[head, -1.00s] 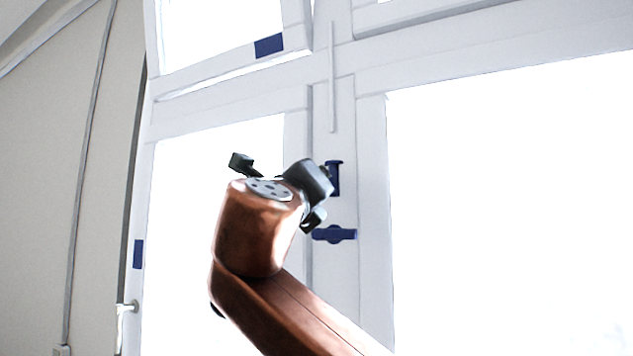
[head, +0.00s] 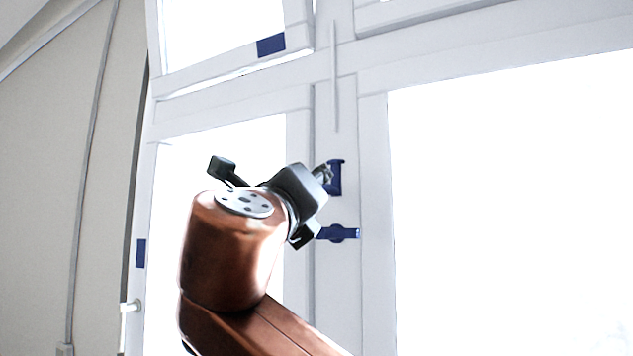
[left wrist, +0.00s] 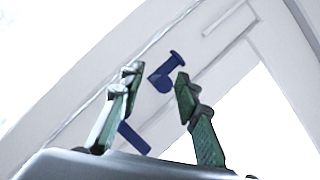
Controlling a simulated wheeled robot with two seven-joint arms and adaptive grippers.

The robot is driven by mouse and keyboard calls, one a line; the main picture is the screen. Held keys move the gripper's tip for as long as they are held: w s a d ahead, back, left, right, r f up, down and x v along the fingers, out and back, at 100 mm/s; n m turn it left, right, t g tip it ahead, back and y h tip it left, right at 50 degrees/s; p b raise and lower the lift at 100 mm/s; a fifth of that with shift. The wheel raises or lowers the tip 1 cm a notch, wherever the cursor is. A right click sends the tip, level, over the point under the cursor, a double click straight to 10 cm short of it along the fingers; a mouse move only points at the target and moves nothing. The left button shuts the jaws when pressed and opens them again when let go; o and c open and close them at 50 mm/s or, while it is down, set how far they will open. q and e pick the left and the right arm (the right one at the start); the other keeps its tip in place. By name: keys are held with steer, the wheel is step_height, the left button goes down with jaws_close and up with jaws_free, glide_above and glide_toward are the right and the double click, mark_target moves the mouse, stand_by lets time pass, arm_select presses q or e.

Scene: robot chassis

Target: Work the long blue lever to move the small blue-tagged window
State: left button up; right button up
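The blue lever (head: 335,178) is on the window post, partly behind my left gripper (head: 310,203). In the left wrist view, the lever (left wrist: 165,73) shows beyond and between the two green-padded fingers of the gripper (left wrist: 157,76), which are apart. I cannot tell whether they touch it. A second blue handle (head: 338,234) sits lower on the post, lying sideways; it also shows in the wrist view (left wrist: 133,138). The small upper window (head: 215,58) carries a blue tag (head: 270,45) at its lower right and looks tilted against its frame. My right gripper is not in view.
A thin vertical rod (head: 334,80) runs up the post above the lever. A large bright pane (head: 510,200) fills the right. Another blue tag (head: 141,253) and a white handle (head: 130,306) are at the left edge of the lower window.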

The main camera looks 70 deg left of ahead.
arm_select(q)
steer(key=v, duration=0.6)
steer(key=shift+s+d, duration=0.1)
stand_by(0.4)
